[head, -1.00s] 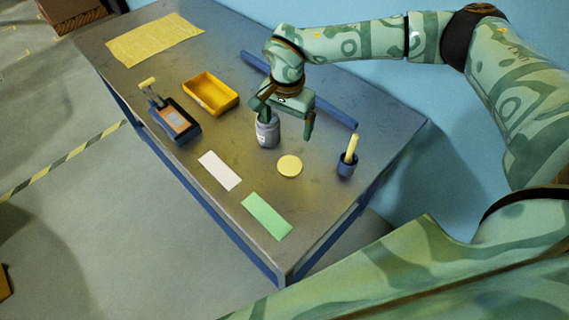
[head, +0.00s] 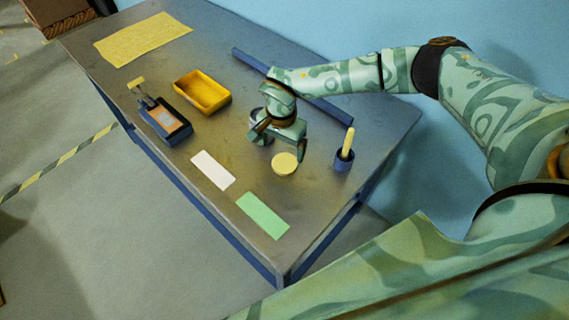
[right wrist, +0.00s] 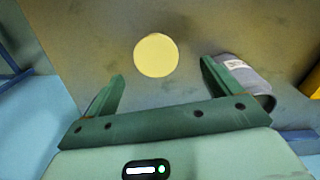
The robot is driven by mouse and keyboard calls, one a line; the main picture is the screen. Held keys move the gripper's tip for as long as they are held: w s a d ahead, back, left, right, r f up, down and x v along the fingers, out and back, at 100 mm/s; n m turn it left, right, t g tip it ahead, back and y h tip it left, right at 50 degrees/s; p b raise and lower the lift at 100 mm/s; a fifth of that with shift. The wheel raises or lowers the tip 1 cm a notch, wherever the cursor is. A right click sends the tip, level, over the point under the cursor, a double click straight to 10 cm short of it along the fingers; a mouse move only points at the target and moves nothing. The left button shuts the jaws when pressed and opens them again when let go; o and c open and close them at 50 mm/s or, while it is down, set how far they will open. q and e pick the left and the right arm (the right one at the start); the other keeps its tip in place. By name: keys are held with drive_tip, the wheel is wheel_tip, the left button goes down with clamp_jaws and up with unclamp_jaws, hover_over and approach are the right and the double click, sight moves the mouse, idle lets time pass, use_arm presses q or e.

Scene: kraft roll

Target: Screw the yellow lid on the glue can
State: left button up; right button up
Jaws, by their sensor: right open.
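The yellow lid (head: 284,163) is a flat disc lying on the grey table. It also shows in the right wrist view (right wrist: 156,55), ahead of the fingertips and between their lines. The grey glue can (head: 255,113) stands behind my right gripper, which hides most of it. In the right wrist view the can (right wrist: 252,82), with a white label, sits just beyond the right-hand finger; I cannot tell whether they touch. My right gripper (head: 279,144) is open and empty, close to the lid on its far side. My left gripper is out of view.
A blue cup with a yellow-handled tool (head: 344,160) stands right of the lid. A white card (head: 213,170) and green card (head: 262,215) lie near the front edge. A yellow tray (head: 203,92), a dark blue box (head: 166,122) and a blue bar (head: 330,110) are farther off.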

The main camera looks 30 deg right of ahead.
sight(285, 163)
drive_tip(key=shift+f, duration=0.3)
drive_tip(key=f, duration=0.3)
drive_tip(key=f+b, duration=0.1)
drive_tip(key=f, duration=0.1)
drive_tip(key=shift+s+d+f, duration=0.15)
drive_tip(key=shift+s+d, duration=0.1)
drive_tip(key=shift+d, duration=0.1)
drive_tip(key=c, duration=1)
